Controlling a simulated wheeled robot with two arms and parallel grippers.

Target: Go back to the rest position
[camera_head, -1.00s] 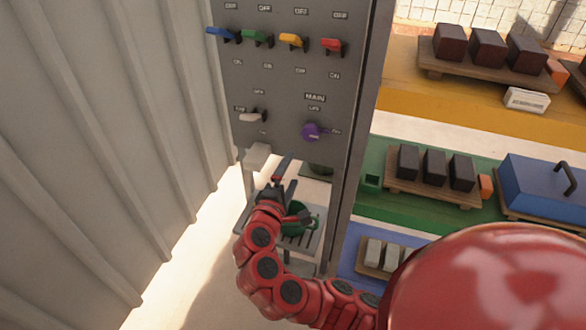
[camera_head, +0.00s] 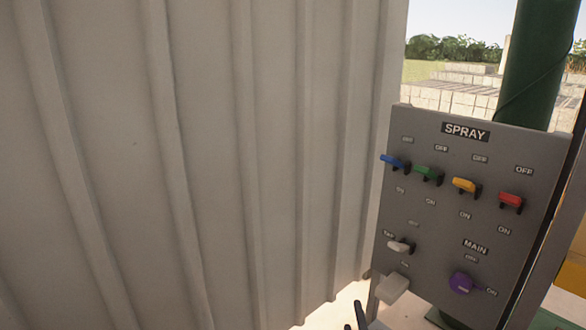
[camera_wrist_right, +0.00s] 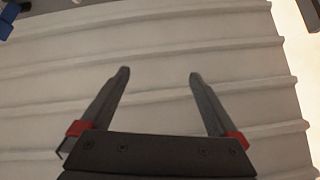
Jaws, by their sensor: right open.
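My right gripper (camera_wrist_right: 159,75) is open and empty in the right wrist view, its two dark fingers spread in front of the pale ribbed wall (camera_wrist_right: 160,40). In the head view only the dark fingertips of my right gripper (camera_head: 358,316) show at the bottom edge, below and left of the spray panel, apart from its switches. The rest of the right arm is out of that view. My left gripper is not in view.
The grey spray panel (camera_head: 430,270) stands at the right with blue, green, yellow and red switches, a white switch (camera_head: 401,245) and a purple main knob (camera_head: 463,283). A ribbed metal wall (camera_head: 200,160) fills the left. A green post (camera_head: 540,65) rises behind the panel.

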